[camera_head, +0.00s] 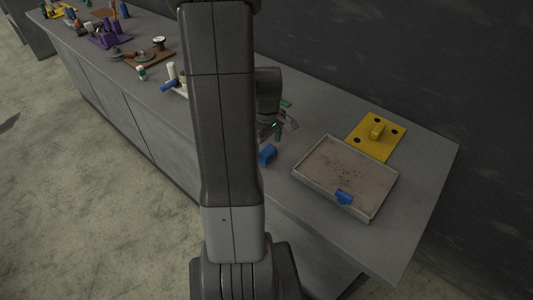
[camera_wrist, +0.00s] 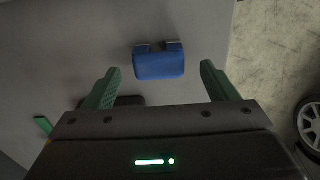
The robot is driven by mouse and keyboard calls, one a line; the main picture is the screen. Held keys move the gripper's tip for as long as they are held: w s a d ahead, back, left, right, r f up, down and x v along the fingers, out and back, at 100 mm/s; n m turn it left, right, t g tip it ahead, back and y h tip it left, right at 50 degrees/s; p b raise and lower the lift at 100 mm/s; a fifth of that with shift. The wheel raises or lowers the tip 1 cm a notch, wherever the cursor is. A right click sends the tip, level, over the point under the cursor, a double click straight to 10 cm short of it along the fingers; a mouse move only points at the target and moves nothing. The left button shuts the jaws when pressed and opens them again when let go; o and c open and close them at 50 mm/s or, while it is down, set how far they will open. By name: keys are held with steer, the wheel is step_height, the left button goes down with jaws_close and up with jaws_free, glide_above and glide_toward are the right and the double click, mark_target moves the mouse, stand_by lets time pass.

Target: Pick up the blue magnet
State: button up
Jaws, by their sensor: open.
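A blue block-like piece (camera_head: 268,155), which I take as the magnet, rests on the grey counter near its front edge. In the wrist view the blue piece (camera_wrist: 159,65), with two small grey metal pads on its far side, appears between and slightly ahead of my green fingertips. My gripper (camera_wrist: 161,70) is open and empty, its fingers spread wider than the piece. No contact shows. In the head view my arm hides part of the gripper. A second blue piece (camera_head: 344,197) sits in the shallow tray (camera_head: 313,189) to the right.
A yellow plate (camera_head: 390,147) with dark round spots lies behind the tray. A green piece (camera_wrist: 43,125) lies left of my gripper in the wrist view. Tools and purple holders (camera_head: 110,37) stand farther left along the counter. The floor (camera_wrist: 275,45) lies past the edge.

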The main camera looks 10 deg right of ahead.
mark_target(267, 150)
steer(key=shift+f, duration=1.7)
steer(key=c, duration=1.1)
steer(key=shift+c, duration=0.2)
steer(key=shift+r, duration=0.15)
step_height(267, 150, up, 10)
steer(key=shift+f+b, duration=0.1)
steer(key=shift+b, duration=0.25)
